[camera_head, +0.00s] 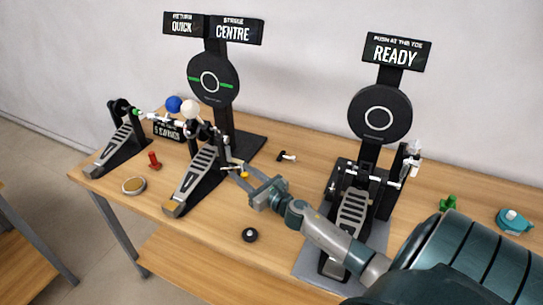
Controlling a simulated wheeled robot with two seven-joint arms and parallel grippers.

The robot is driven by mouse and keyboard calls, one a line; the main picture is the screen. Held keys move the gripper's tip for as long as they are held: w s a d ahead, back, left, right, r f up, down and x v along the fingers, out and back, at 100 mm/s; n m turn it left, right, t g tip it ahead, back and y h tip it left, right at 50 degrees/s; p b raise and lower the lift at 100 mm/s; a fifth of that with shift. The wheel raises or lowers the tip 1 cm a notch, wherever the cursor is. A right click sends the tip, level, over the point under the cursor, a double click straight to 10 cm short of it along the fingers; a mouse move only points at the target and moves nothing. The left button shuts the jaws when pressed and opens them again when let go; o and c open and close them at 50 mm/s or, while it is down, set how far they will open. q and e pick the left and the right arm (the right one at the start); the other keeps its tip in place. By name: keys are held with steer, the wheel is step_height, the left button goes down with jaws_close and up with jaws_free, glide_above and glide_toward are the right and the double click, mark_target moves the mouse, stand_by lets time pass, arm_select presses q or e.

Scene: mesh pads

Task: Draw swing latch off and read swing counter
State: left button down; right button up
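A double pedal with two grey footboards (193,177) stands on the left of the table, a blue and a white ball beater (190,109) above it. A small sign (168,130) near the linkage seems to read "5 SWINGS". A small yellow-tipped part (244,174) sticks out at the right side of the nearer pedal; I cannot tell if it is the swing latch. My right gripper (246,177) reaches this part from the right, fingers apart. Whether they touch it is too small to tell. My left gripper is not in view.
A target post reading "CENTRE" (233,30) stands behind the double pedal. A single pedal (352,212) with a "READY" post (394,54) stands right, partly behind my arm. A black knob (250,235), red piece (153,160) and round tin (134,185) lie on the table.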

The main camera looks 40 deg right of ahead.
steer(key=s+b, duration=0.1)
steer(key=s, duration=0.5)
steer(key=s+b, duration=0.2)
steer(key=s, duration=0.4)
steer(key=shift+s+d+f, duration=0.15)
steer(key=shift+s, duration=0.2)
steer(key=shift+s+b, duration=0.35)
steer(key=shift+s, duration=0.3)
